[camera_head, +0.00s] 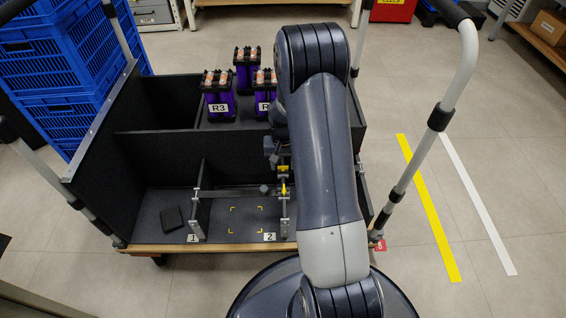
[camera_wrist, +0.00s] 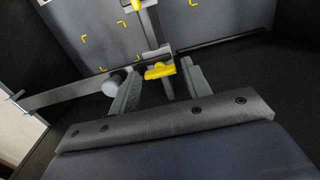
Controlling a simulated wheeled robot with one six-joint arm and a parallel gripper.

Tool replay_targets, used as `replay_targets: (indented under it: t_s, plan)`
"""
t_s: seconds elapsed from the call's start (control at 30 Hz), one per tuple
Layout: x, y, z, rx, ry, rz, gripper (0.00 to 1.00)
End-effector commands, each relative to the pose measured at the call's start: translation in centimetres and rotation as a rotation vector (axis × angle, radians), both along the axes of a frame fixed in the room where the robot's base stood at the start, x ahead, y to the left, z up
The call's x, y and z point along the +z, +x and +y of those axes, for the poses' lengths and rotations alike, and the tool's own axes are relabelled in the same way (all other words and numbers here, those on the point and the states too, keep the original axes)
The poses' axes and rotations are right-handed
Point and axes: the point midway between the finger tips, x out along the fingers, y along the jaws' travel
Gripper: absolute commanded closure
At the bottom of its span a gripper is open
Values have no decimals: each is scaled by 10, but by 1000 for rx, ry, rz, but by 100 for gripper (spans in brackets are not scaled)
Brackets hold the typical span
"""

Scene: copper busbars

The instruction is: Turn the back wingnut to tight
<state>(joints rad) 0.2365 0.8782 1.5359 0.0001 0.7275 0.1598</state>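The back wingnut (camera_head: 283,168) is yellow and sits on the post at compartment 2's right side, partly hidden by my arm. In the wrist view the yellow wingnut (camera_wrist: 159,71) lies between my fingertips, its wings running roughly left to right. My gripper (camera_wrist: 160,68) is open, one finger on each side, with gaps visible; contact cannot be made out. In the head view my gripper (camera_head: 271,152) is just behind the back wingnut. The front wingnut (camera_head: 284,190) is yellow, on the same post; it shows at the wrist view's top edge (camera_wrist: 137,4).
A grey crossbar (camera_head: 235,193) spans between two posts. Purple units (camera_head: 219,103) with copper-coloured tops stand in the back compartment. A dark block (camera_head: 172,218) lies in the left compartment. Yellow corner marks (camera_head: 246,219) frame bare floor in front. The cart's handle rail (camera_head: 437,118) rises at right.

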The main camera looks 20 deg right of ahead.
Motion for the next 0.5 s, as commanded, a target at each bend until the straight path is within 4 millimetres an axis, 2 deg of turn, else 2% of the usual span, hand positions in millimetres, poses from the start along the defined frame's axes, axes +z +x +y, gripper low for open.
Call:
replay_targets:
  t_s: [0.07, 0.4, 0.5]
  plan:
    - [0, 0, 0, 0, 0, 0, 61]
    - [0, 0, 0, 0, 0, 0, 88]
    - [0, 0, 0, -2, 0, 0, 88]
